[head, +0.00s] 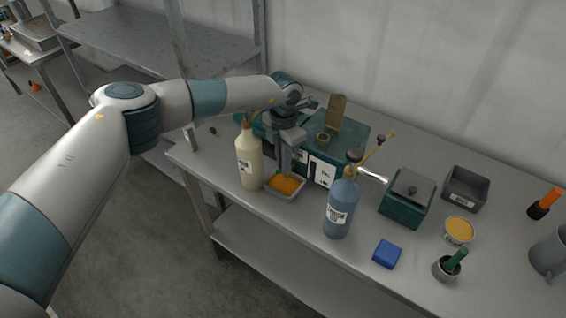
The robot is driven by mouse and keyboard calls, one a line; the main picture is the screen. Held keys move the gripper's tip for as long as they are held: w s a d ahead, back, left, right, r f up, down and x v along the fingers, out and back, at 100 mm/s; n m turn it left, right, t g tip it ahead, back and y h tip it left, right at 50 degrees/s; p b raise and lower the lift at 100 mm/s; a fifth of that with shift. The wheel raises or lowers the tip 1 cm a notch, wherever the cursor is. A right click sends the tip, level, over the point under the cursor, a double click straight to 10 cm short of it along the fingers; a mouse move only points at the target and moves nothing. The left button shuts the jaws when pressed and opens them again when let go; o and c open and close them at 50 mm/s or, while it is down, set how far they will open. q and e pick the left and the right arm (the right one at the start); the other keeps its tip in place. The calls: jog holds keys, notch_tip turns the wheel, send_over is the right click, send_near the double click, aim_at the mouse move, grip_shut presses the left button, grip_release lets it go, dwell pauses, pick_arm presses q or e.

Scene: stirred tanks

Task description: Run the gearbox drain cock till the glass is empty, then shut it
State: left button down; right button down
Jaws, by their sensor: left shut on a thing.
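The gearbox (350,131) is a teal block standing on the steel table, with white labels on its front. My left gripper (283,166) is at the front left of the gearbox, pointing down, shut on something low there. The drain cock and the sight glass cannot be made out; my gripper and the bottles cover much of that front. A small grey tray (297,194) with orange liquid in it sits on the table right below my gripper. My right gripper is not in view.
A cream bottle (248,160) stands left of the tray and a blue bottle (341,207) right of it, both close to my arm. A teal box (407,200), a grey bin (466,188), a yellow-topped tub (458,231) and a blue sponge (387,254) stand further right.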

pick_arm(q)
jog(key=shift+w, duration=0.1)
jog(key=c, duration=1.8)
grip_release()
jog(key=shift+c, duration=0.2)
jog(key=shift+r, duration=0.2)
jog(key=shift+r+b, duration=0.3)
notch_tip(320, 180, up, 16)
jog(key=b, duration=0.5)
jog(key=shift+r+b, duration=0.25)
jog(key=shift+b, duration=0.15)
